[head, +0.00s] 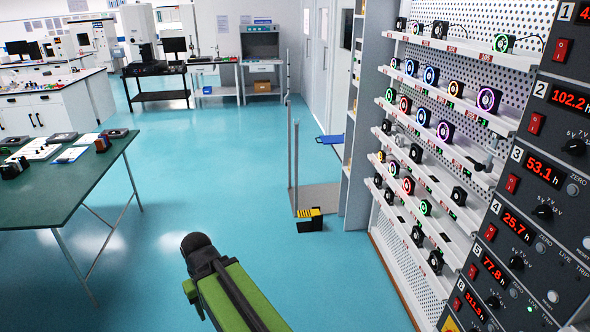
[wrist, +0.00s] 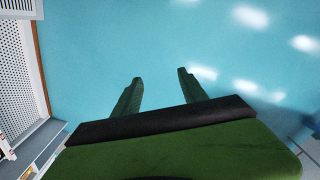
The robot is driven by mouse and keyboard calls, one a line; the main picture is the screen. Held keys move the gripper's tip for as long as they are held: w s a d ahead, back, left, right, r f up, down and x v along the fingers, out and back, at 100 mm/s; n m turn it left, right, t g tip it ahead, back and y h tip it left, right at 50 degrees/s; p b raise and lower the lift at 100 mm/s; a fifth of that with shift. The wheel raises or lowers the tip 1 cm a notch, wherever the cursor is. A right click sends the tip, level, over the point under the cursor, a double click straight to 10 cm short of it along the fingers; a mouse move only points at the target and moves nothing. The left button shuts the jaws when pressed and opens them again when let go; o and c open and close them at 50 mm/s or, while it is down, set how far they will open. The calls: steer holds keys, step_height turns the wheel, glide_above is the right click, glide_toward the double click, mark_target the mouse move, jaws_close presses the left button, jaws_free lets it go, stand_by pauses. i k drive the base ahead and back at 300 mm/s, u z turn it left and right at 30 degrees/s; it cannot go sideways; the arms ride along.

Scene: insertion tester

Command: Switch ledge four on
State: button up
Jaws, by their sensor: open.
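A dark control column (head: 530,185) stands at the right edge of the head view, with numbered rows of red displays and red rocker switches. The row marked 4 has a red rocker switch (head: 491,232) and a display (head: 519,228) reading 25.7 h. I cannot tell which way this rocker is tipped. The fourth ledge (head: 425,182) is on the rack to the left of the column and holds several small fans. My gripper (wrist: 160,75) is open and empty in the wrist view, over bare floor. My green arm shows low in the head view, well left of the column.
The white pegboard rack (head: 470,60) carries several ledges of fans, some with lit rings. A green-topped table (head: 75,185) stands at the left. A yellow-and-black step (head: 310,215) sits near the rack. The blue floor between table and rack is largely clear.

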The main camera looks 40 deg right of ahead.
mark_target(492, 231)
steer(key=z, duration=2.85)
